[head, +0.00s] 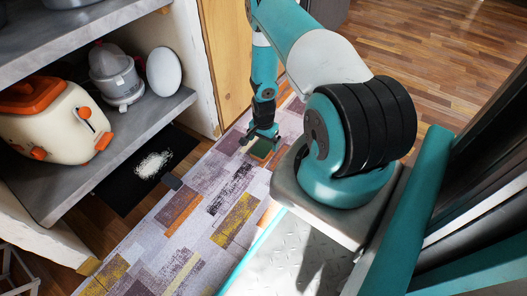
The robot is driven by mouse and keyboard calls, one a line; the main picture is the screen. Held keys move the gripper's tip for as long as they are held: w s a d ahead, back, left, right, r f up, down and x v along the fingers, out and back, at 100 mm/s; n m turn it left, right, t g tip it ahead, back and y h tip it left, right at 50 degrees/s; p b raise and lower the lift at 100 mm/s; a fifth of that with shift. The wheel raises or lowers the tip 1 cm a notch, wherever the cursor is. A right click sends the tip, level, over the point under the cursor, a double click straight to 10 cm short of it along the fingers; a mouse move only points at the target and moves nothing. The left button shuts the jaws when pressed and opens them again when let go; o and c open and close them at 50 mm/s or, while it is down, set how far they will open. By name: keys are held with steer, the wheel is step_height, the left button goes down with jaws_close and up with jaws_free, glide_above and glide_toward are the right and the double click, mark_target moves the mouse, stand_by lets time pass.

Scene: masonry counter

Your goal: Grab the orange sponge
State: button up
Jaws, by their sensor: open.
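My gripper (261,136) points down over the patterned rug, near the middle of the head view. Its fingers are apart. Just below the fingers lies a small block with a dark green top and orange edges, which looks like the orange sponge (262,151). The gripper partly covers it, and I cannot tell how much height is between them. Nothing shows held between the fingers.
The rug (213,190) has orange and yellow patches. A shelf (150,112) at left holds a cream-orange appliance (55,125), a grey juicer (115,75) and a white oval (164,72).

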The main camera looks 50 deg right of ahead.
mark_target(263, 147)
step_height(263, 147, down, 5)
steer(key=b, duration=0.3)
steer(key=shift+w+r, duration=0.1)
steer(key=shift+w, duration=0.05)
steer(key=shift+r, duration=0.15)
steer(key=c, duration=1)
